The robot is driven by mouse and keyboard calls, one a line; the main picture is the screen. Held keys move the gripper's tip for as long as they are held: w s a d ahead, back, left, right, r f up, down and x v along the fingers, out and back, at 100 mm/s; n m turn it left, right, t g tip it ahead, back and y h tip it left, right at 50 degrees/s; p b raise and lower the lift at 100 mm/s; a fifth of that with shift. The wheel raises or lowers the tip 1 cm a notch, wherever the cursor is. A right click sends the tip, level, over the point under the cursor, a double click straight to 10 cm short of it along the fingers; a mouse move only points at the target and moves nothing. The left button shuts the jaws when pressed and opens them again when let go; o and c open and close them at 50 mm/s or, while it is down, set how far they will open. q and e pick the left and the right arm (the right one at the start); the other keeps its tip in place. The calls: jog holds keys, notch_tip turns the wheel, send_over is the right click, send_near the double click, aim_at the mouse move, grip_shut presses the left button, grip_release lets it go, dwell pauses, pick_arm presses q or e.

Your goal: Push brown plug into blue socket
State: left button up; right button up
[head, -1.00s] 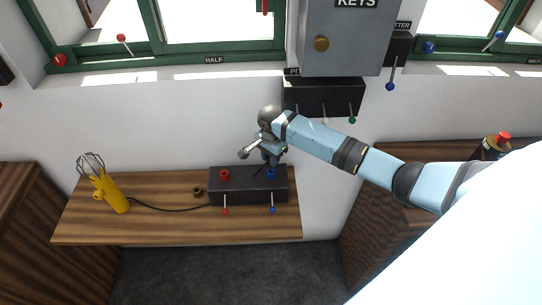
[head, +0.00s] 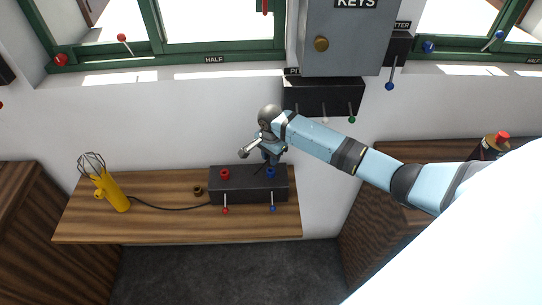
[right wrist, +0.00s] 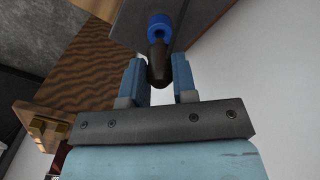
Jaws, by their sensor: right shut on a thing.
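The blue socket (head: 270,174) stands on top of a dark box (head: 248,197) at its right end, and it shows as a blue ring at the top of the right wrist view (right wrist: 160,25). My right gripper (head: 270,160) is right above this socket. In the right wrist view, the dark brown plug (right wrist: 157,66) is between the two blue fingers of my right gripper (right wrist: 157,80), which is shut on it. The plug's far end meets or overlaps the blue ring; I cannot tell how deep it sits. My left gripper is out of view.
A red socket (head: 225,174) is at the left of the same box. Red and blue levers stick out at its front. A small brown ring (head: 198,190) and a yellow caged lamp (head: 112,194) with a black cable are on the wooden table (head: 160,229). A black lever box (head: 322,97) hangs above.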

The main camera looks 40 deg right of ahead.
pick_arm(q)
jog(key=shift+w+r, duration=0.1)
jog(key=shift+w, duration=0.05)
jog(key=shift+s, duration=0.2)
pick_arm(e)
jog(key=shift+f, duration=0.1)
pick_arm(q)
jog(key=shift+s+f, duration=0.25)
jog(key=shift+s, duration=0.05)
pick_arm(e)
jog(key=shift+f, duration=0.2)
jog(key=shift+f, duration=0.1)
jog(key=shift+f, duration=0.3)
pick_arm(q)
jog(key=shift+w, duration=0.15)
pick_arm(e)
jog(key=shift+f, duration=0.1)
jog(key=shift+f, duration=0.35)
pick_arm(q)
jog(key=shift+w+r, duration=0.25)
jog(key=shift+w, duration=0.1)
pick_arm(e)
jog(key=shift+f, duration=0.1)
